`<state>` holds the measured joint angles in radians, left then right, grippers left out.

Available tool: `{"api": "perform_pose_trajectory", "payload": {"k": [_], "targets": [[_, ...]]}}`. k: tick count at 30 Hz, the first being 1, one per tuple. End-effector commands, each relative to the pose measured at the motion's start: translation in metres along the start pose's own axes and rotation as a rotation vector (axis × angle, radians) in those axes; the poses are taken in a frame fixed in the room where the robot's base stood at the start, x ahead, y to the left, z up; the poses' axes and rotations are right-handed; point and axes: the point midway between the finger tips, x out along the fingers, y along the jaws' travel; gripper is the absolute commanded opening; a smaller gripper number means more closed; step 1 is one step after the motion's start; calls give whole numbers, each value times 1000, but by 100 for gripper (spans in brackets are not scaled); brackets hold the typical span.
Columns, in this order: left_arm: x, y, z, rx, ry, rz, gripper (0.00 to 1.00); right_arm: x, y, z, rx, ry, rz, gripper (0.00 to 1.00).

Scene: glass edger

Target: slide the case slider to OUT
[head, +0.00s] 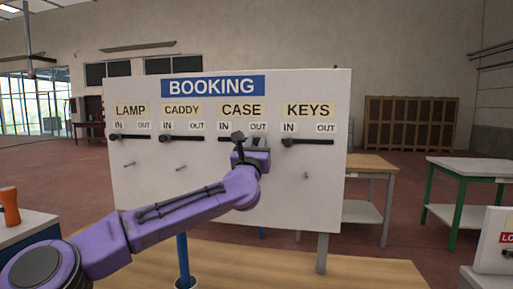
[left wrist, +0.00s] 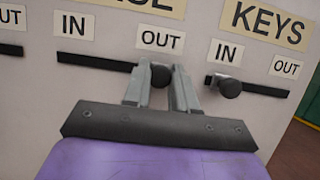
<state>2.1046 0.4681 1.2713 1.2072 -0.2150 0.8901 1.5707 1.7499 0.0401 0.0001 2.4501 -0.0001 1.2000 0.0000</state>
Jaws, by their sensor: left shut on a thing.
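The upright white board (head: 330,200) headed BOOKING carries a row of labelled sliders. The CASE slider has a dark horizontal track (left wrist: 85,60) with IN at its left and OUT at its right. Its round black knob (left wrist: 160,75) sits below the OUT label (left wrist: 161,40) in the left wrist view. My left gripper (left wrist: 161,88) is shut on this knob, one finger on each side. In the head view the left gripper (head: 254,142) covers part of the track, and the track's right end is hidden. My right gripper is not in view.
The KEYS slider knob (left wrist: 230,88) is close to the right of my left gripper, near its IN end. The LAMP (head: 116,137) and CADDY (head: 166,138) knobs are at their IN ends. A wooden-topped table (head: 368,163) stands behind the board.

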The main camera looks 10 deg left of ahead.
Motion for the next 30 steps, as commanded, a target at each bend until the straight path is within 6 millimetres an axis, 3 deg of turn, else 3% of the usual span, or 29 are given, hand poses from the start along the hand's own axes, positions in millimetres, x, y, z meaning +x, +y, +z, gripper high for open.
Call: {"api": "perform_pose_trajectory", "payload": {"k": [2,3,5,13,16,24,30], "targets": [[0,-3,0,1,1,-6,0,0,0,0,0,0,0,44],[0,-3,0,1,1,-6,36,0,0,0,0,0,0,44],[0,-3,0,1,1,-7,51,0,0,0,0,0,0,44],[-1,-2,-1,0,1,-4,51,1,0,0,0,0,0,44],[-9,-1,-3,0,-1,-4,51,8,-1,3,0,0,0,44],[-73,-2,-6,-1,-1,-6,51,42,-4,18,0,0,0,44],[-102,-3,-2,0,0,-6,51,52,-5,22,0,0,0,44]]}}
